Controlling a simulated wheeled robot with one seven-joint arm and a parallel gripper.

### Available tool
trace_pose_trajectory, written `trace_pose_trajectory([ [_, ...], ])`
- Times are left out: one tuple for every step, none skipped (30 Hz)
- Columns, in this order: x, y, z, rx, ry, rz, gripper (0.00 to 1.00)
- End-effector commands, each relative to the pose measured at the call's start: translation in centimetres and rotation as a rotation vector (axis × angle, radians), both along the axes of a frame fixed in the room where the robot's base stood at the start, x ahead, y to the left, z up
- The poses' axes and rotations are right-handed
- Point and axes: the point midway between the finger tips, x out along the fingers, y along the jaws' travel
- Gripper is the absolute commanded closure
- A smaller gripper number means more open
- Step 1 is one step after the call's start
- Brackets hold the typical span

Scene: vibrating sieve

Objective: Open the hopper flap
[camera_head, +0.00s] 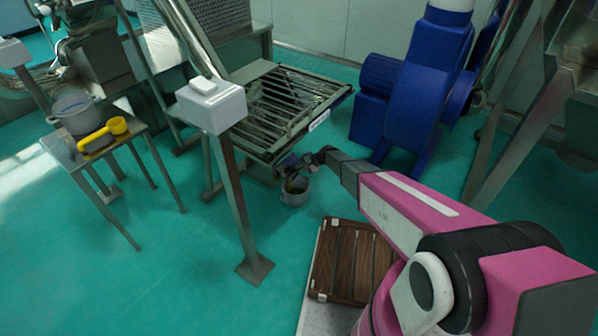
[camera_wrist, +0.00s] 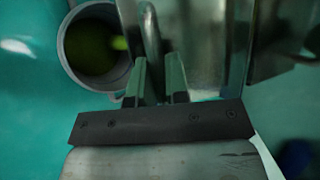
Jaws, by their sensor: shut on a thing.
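My gripper (camera_head: 292,166) is at the lower front of the vibrating sieve (camera_head: 290,100), just above a grey pot. In the wrist view its two greenish fingers (camera_wrist: 160,80) are close together, shut on a narrow metal part (camera_wrist: 151,38) that looks like the hopper flap. The flap's outline is hard to make out, and in the head view it is hidden around my gripper. How far it stands open cannot be told. The grey pot (camera_head: 294,197) stands below; the wrist view shows it at the left of my fingers, with something yellow-green inside.
A small table (camera_head: 130,126) at the left holds another pot (camera_head: 76,112) and a yellow scoop (camera_head: 103,134). A post with a white box (camera_head: 212,106) stands left of my gripper. A blue machine (camera_head: 415,85) is behind my arm, and a wooden slatted pallet (camera_head: 350,262) lies below it.

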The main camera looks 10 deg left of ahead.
Motion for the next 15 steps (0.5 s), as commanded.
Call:
trace_pose_trajectory([
  [-0.1, 0.0, 0.7, -0.04, 0.013, 0.002, 1.0],
  [-0.1, -0.1, 1.0, -0.065, 0.023, 0.002, 1.0],
  [-0.1, -0.1, 1.3, -0.097, 0.037, 0.002, 1.0],
  [-0.1, -0.1, 1.5, -0.121, 0.047, 0.002, 1.0],
  [-0.1, -0.1, 1.8, -0.145, 0.057, 0.002, 1.0],
  [-0.1, -0.1, 2.1, -0.175, 0.069, 0.002, 1.0],
  [0.0, -0.1, 2.3, -0.197, 0.079, 0.002, 1.0],
  [0.0, -0.1, 2.5, -0.219, 0.088, 0.001, 1.0],
  [0.0, -0.1, 2.7, -0.246, 0.099, 0.001, 1.0],
  [0.0, -0.1, 2.9, -0.266, 0.108, 0.001, 1.0],
  [0.0, 0.0, 3.1, -0.284, 0.116, 0.001, 1.0],
  [0.0, 0.0, 3.4, -0.307, 0.125, 0.001, 1.0],
  [0.1, 0.1, 3.5, -0.324, 0.131, 0.001, 1.0],
  [0.1, 0.1, 3.7, -0.338, 0.139, 0.001, 1.0],
  [0.0, 0.0, 3.8, -0.335, 0.138, 0.0, 1.0],
])
